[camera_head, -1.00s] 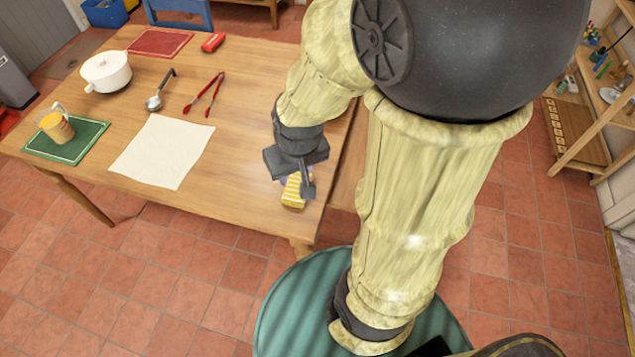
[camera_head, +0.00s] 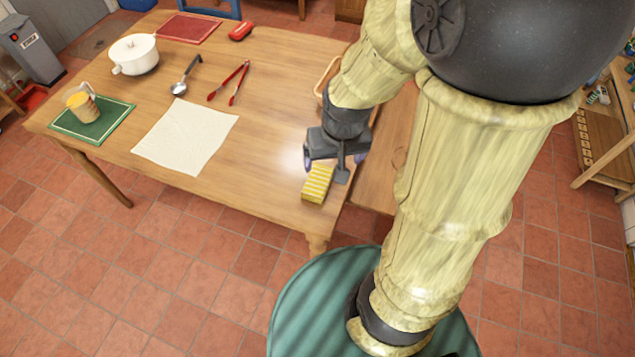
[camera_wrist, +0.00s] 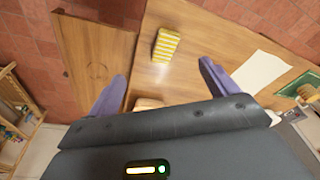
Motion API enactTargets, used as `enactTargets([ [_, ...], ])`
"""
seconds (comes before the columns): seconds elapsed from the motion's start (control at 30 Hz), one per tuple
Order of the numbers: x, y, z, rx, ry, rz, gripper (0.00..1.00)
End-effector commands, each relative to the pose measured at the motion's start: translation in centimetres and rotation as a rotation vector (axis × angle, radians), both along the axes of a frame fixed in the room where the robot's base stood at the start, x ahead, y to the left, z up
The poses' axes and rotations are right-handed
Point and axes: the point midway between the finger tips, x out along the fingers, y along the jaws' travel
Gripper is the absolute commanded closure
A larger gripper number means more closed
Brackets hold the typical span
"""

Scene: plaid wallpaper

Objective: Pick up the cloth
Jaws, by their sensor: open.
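The cloth is a flat white square (camera_head: 185,136) lying on the wooden table, left of my gripper in the head view. It also shows in the wrist view (camera_wrist: 262,72) at the right. My gripper (camera_head: 334,172) is above the table's right end, close to a yellow-and-white striped block (camera_head: 317,184). In the wrist view my gripper (camera_wrist: 158,88) has its two purple fingers spread wide with nothing between them, and the striped block (camera_wrist: 165,45) lies beyond the fingertips. The gripper is apart from the cloth.
A ladle (camera_head: 186,77), red tongs (camera_head: 229,82), white pot (camera_head: 134,55), red mat (camera_head: 188,27) and red object (camera_head: 241,31) are farther back. Bare tabletop lies between cloth and block.

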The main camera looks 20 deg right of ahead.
Motion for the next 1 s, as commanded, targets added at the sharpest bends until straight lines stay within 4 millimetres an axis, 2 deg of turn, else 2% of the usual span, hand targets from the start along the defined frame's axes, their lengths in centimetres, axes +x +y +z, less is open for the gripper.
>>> enactTargets([
  [0.3,7.4,0.0,-5.6,0.053,0.149,-0.325,0.15],
  [0.5,11.3,0.0,-8.7,0.043,0.191,-0.486,0.15],
  [0.67,12.4,0.1,-9.5,0.039,0.195,-0.532,0.15],
  [1.0,12.4,0.1,-9.7,0.040,0.196,-0.533,0.15],
])
